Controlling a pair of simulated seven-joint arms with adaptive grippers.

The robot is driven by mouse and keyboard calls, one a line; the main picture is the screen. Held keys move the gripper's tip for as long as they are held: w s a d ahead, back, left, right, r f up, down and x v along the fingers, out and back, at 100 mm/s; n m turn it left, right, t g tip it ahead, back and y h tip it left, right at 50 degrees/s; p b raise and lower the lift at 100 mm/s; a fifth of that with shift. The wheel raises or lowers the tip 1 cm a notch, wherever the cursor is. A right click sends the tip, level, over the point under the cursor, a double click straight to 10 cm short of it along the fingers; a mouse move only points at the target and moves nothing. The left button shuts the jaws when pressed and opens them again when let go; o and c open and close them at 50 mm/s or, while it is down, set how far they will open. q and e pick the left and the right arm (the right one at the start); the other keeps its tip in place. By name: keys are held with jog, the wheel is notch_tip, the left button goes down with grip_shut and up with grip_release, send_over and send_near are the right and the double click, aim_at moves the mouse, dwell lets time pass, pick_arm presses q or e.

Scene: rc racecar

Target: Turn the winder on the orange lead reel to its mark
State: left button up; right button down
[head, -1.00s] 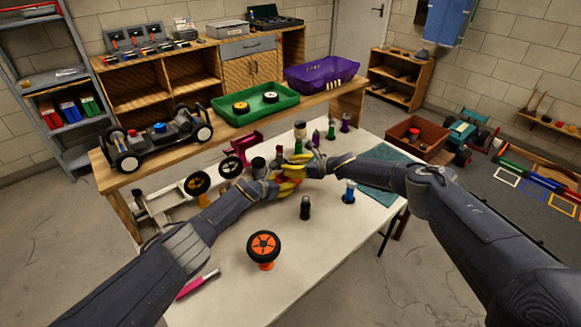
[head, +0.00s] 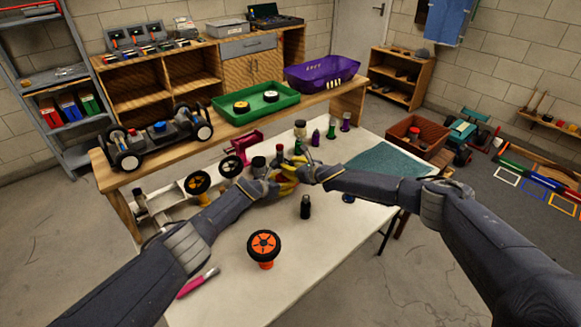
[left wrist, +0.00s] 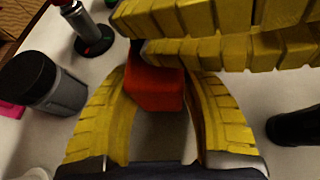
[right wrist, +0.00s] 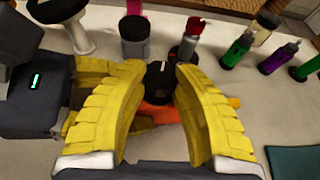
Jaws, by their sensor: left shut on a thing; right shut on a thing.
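The orange lead reel's body (left wrist: 155,88) sits between the fingers of my left gripper (head: 281,188), which is shut on it. In the right wrist view, the reel's round black winder (right wrist: 158,84) carries a short white line pointing up in the picture. My right gripper (head: 296,176) is shut on this winder, its yellow fingers on either side. Orange (right wrist: 170,114) shows below the winder. Both grippers meet above the far part of the white table (head: 330,245). In the head view, fingers mostly hide the reel. I cannot make out the target mark.
Several bottles (head: 332,128) stand behind the grippers. A black bottle (head: 305,207) stands in front of them. An orange stand with a black-tyred wheel (head: 263,247) and a pink-handled tool (head: 198,284) are nearer. The front right of the table is clear.

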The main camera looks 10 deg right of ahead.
jog(key=m+h, duration=0.1)
jog(key=m+t+h, duration=0.1)
jog(key=h, duration=0.1)
jog(key=m+t+h, duration=0.1)
jog(key=m, duration=0.1)
jog(key=shift+a+r+h, duration=0.3)
jog(key=shift+r, duration=0.05)
jog(key=shift+w+m+h, duration=0.1)
jog(key=shift+m+h, duration=0.3)
jog(key=shift+h, duration=0.1)
jog(key=shift+d+r+m+h, duration=0.15)
jog(key=shift+m+h, duration=0.15)
jog(key=shift+h, duration=0.1)
jog(key=c, duration=1.4)
grip_release()
jog(key=o, duration=0.5)
jog(key=shift+f, duration=0.3)
jog(key=shift+s+r, duration=0.1)
jog(key=shift+s, duration=0.45)
jog(key=v, duration=1.1)
jog(key=shift+r, duration=0.1)
